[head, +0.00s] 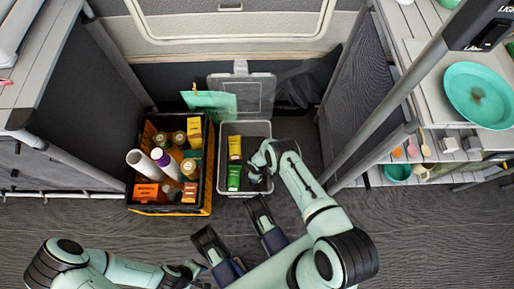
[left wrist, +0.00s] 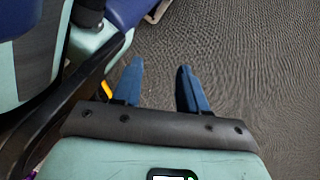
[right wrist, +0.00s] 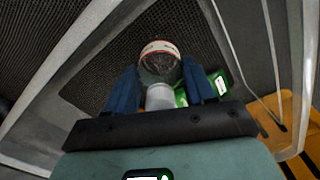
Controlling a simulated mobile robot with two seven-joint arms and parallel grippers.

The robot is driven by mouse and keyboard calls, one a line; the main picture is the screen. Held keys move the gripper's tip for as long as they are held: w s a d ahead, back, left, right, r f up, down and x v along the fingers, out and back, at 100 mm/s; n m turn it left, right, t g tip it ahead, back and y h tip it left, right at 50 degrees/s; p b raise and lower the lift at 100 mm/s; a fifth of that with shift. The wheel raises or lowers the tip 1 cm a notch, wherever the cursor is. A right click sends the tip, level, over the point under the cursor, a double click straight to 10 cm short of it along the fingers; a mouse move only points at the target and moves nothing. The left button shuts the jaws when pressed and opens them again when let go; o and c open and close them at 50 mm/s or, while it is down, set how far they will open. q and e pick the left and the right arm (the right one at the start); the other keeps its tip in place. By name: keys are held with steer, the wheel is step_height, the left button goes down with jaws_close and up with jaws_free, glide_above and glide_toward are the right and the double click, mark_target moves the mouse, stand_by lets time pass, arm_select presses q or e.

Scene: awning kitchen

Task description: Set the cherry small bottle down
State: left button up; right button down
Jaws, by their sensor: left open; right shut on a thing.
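My right gripper (right wrist: 160,85) is shut on the cherry small bottle (right wrist: 158,60), which shows a round transparent end with a red-and-white rim and a pale narrower part between the blue fingers. In the head view the right gripper (head: 262,162) reaches down into the right side of a grey-rimmed bin (head: 245,125), and it mostly hides the bottle. The bin's dark floor shows close beyond the bottle in the right wrist view; whether they touch I cannot tell. My left gripper (left wrist: 158,82) is open and empty above the grey floor.
A black-and-yellow crate (head: 170,209) full of bottles and boxes stands to the left. A shelf with a teal plate (head: 478,95) is at the right. The front floor is open.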

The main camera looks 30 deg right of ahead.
steer(key=shift+f, duration=0.1)
steer(key=shift+c, duration=2)
jaws_free()
